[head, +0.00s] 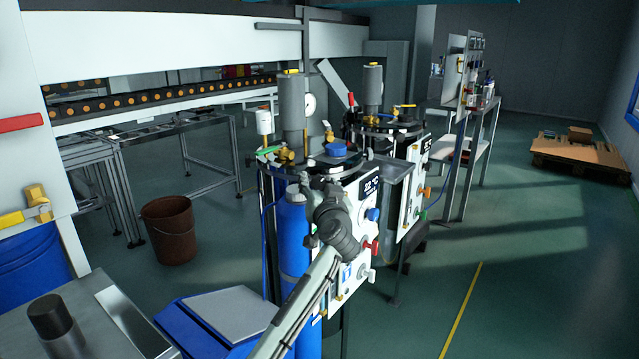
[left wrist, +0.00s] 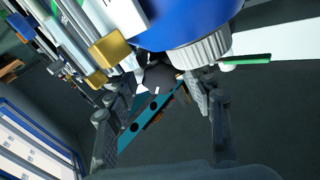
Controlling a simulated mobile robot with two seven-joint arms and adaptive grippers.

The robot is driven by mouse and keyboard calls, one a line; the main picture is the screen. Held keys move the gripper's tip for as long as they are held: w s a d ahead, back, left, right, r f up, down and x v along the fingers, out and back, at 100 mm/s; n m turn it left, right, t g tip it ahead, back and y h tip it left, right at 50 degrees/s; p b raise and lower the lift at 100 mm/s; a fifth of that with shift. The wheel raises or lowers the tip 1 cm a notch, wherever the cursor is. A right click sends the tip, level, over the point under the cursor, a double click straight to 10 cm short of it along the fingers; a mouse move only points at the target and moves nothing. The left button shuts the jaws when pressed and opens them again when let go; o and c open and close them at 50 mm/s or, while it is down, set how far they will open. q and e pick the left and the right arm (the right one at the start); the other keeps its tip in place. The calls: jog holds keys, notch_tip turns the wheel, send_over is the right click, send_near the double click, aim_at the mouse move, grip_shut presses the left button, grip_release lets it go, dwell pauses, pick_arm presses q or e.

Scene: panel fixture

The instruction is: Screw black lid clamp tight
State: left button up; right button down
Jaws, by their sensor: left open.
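A round vessel lid (head: 312,160) tops the nearer panel unit in the head view, with small fittings and dark clamps around its rim. I cannot tell single clamps apart there. My left gripper (head: 310,183) is at the near edge of this lid, partly hidden behind its own wrist. In the left wrist view, my left gripper (left wrist: 167,88) is open, one finger on each side. A dark rounded piece (left wrist: 158,77), possibly the black lid clamp, shows between and beyond the fingertips. I cannot tell whether they touch it. My right gripper is not in view.
A blue cap (head: 337,149) and a grey column (head: 291,105) stand on the lid. A blue cylinder (head: 293,240) stands below. A second similar unit (head: 412,185) is behind right. Close to the fingers are a ribbed white collar (left wrist: 200,52) and a gold block (left wrist: 110,50).

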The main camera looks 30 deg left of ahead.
pick_arm(q)
jog(key=c, duration=1.1)
jog(key=shift+m, duration=0.3)
jog(key=shift+c, duration=0.4)
jog(key=m+p, duration=0.1)
jog(key=m, duration=0.2)
jog(key=shift+m, duration=0.4)
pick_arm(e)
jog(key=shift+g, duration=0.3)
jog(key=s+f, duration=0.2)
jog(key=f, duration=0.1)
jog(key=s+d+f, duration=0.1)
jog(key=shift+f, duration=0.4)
pick_arm(q)
jog(key=o, duration=1.2)
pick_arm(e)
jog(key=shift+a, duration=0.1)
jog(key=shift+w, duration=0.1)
pick_arm(q)
jog(key=shift+f, duration=0.1)
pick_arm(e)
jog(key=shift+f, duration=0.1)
